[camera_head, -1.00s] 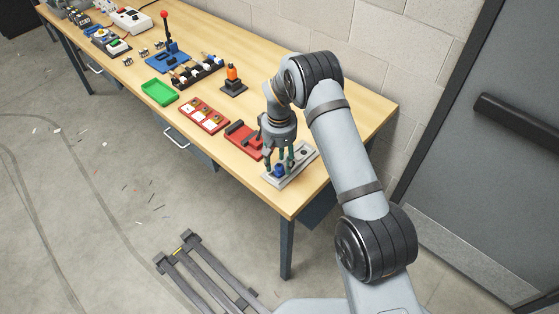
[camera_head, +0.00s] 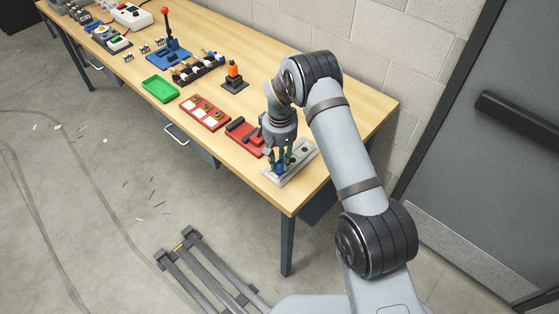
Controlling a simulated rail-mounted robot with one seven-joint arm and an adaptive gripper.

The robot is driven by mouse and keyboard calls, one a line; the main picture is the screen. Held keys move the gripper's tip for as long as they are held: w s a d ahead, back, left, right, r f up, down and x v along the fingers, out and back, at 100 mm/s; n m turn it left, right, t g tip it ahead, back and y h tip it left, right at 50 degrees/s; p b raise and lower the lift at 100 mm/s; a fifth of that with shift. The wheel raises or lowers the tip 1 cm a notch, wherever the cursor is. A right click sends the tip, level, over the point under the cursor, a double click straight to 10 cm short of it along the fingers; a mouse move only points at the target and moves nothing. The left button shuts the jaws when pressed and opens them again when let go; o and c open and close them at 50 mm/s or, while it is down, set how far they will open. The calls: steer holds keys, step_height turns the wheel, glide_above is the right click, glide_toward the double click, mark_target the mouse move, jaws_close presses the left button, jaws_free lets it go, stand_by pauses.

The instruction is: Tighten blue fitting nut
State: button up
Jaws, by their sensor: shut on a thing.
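The blue fitting nut (camera_head: 279,169) is at the near left part of a light grey plate (camera_head: 298,168) at the front right end of the bench. My gripper (camera_head: 280,166) points down over it, with its fingers closed on the nut from the sides. The fingers hide much of the nut. A dark round spot shows on the plate's far right part. I cannot tell how far the nut is turned.
A red fixture (camera_head: 243,134) stands close to the left of my gripper. Beyond it are a red panel (camera_head: 204,113), a green tray (camera_head: 160,89) and an orange-topped part (camera_head: 233,76).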

jaws_close()
steer(key=shift+w+f+m+b, duration=0.1)
steer(key=shift+f+m+b, duration=0.35)
steer(key=shift+b, duration=0.65)
steer(key=shift+r+m+b, duration=0.1)
steer(key=shift+m+b, duration=0.35)
steer(key=shift+b, duration=0.3)
steer(key=shift+r+m+b, duration=0.3)
steer(key=shift+m+b, duration=0.45)
steer(key=shift+m, duration=0.05)
steer(key=o, duration=0.9)
jaws_free()
steer(key=shift+c, duration=0.2)
steer(key=shift+r, duration=0.15)
